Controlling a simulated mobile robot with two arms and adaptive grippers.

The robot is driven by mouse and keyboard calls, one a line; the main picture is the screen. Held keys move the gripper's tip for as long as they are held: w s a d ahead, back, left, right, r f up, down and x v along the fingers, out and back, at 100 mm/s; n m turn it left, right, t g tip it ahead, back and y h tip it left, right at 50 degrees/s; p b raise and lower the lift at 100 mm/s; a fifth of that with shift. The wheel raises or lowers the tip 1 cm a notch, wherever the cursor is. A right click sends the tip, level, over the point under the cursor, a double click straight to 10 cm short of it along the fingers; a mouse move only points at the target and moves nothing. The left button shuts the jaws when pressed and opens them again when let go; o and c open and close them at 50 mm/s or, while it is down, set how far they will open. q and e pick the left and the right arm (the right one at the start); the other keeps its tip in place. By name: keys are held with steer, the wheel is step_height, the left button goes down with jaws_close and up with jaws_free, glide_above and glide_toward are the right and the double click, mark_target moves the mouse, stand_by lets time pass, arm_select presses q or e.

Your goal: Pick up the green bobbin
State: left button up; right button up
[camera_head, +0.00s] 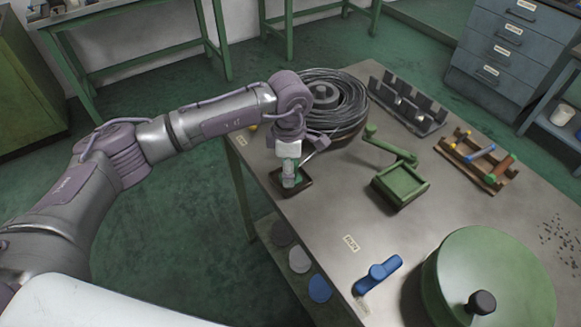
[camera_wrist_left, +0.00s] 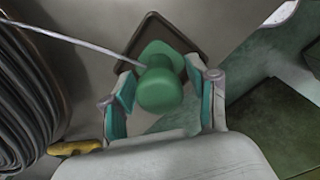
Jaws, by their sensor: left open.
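The green bobbin (camera_wrist_left: 160,88) stands on a small dark square tray (camera_wrist_left: 150,24) in the left wrist view. It has a round top and a wider, squarish base. My left gripper (camera_wrist_left: 162,86) is open, with one teal-padded finger on each side of the bobbin; I cannot tell whether either finger touches it. In the head view my left gripper (camera_head: 290,175) points down over the dark tray (camera_head: 305,188) at the table's left edge, and it mostly hides the bobbin there. My right gripper is not in view.
A large wire coil (camera_head: 328,102) lies close behind the gripper. A green box-like fixture with a crank (camera_head: 400,185) stands to the right. A blue handled object (camera_head: 378,274) and a round green lidded drum (camera_head: 487,275) are nearer. The tabletop between them is clear.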

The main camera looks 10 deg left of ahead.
arm_select(q)
steer(key=shift+f, duration=0.45)
steer(key=shift+c, duration=0.2)
steer(key=c, duration=1.1)
steer(key=shift+r, duration=0.15)
